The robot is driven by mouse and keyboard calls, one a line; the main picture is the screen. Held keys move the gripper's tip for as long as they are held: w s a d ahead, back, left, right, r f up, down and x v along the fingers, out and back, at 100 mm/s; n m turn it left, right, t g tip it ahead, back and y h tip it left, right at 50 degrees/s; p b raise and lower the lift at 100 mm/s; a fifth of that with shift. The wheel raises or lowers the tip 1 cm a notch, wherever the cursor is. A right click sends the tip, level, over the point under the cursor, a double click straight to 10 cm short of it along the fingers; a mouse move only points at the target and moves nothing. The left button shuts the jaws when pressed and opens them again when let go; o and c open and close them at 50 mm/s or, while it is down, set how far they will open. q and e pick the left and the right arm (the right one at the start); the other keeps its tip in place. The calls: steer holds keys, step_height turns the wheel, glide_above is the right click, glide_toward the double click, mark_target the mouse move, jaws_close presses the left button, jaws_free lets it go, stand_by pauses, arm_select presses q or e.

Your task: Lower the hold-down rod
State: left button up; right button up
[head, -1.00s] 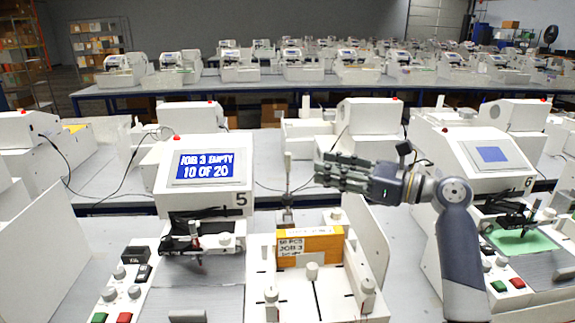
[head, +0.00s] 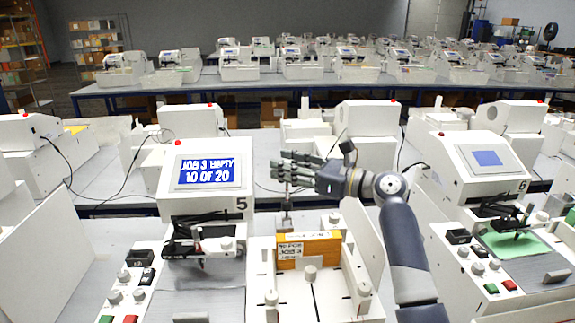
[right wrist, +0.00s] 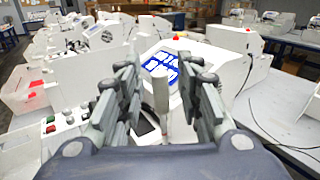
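The hold-down rod (head: 287,203) stands upright behind the orange stack in the tray beside plotter 5. Its upper part is hidden behind my right gripper (head: 283,168) in the head view. In the right wrist view, the rod's pale grip (right wrist: 161,92) stands between the two fingers of my right gripper (right wrist: 163,88), with a gap on both sides. The gripper is open and holds nothing. The orange stack (head: 322,246), labelled for job 3, sits in the white tray (head: 345,308). My left gripper is not in view.
Plotter 5 (head: 205,203) stands left of the tray; its screen (head: 207,173) reads "JOB 3 EMPTY 10 OF 20". Plotter 6 (head: 482,160) with a green sheet (head: 513,243) is at the right.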

jaws_close()
steer(key=shift+s+f, duration=0.1)
steer(key=s+f+n+y+b, duration=0.3)
steer(key=s+n+b, duration=0.4)
steer(key=b, duration=0.4)
steer(key=shift+s+f+t+y, duration=0.3)
steer(key=shift+s+y, duration=0.2)
steer(key=shift+s, duration=0.4)
